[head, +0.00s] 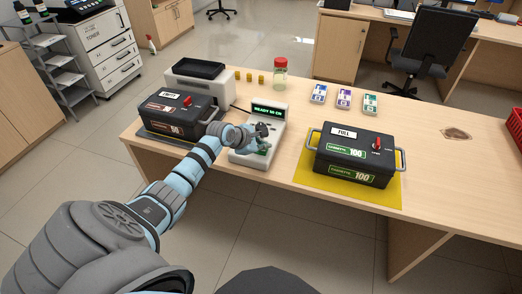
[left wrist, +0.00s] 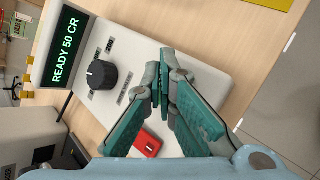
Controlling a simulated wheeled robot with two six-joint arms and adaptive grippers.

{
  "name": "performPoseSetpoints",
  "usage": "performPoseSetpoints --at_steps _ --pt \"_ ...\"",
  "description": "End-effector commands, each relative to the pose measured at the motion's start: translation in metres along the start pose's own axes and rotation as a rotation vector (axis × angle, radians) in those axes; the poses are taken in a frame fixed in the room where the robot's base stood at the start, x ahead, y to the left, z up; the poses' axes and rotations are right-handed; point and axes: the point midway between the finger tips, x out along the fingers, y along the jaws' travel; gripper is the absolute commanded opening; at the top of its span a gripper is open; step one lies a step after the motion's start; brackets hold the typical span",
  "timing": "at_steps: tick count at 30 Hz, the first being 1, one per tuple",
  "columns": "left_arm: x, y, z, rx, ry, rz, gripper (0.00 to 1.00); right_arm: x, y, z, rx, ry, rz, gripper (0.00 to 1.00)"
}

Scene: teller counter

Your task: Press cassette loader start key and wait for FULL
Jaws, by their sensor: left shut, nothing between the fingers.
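The cassette loader (head: 243,155) is a pale console on the counter with a raised display (head: 268,111) in green letters. In the left wrist view the display (left wrist: 66,45) reads READY 50 CR. A black knob (left wrist: 101,74) sits on its sloped panel. A red key (left wrist: 147,143) lies lower on the panel, partly beside the finger. My left gripper (head: 264,136) is shut and empty over the panel; its teal fingers (left wrist: 170,78) show beyond the red key. I cannot tell whether the fingertips touch the panel. My right gripper is out of view.
A black cassette with a FULL label (head: 348,132) stands right on a yellow mat (head: 308,180). Another black cassette (head: 172,110) stands left, before a pale machine (head: 227,91).

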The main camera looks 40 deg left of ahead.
Motion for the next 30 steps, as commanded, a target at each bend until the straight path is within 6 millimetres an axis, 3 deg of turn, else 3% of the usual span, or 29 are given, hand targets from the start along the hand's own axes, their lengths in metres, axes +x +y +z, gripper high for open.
performPoseSetpoints --at_steps 24,30 --pt "0.0047 -0.0039 -0.0036 -0.001 0.001 -0.002 0.0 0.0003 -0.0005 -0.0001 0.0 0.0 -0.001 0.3" --pt "0.0002 -0.0005 -0.0004 -0.001 0.001 -0.002 0.0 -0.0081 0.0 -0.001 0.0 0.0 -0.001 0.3"
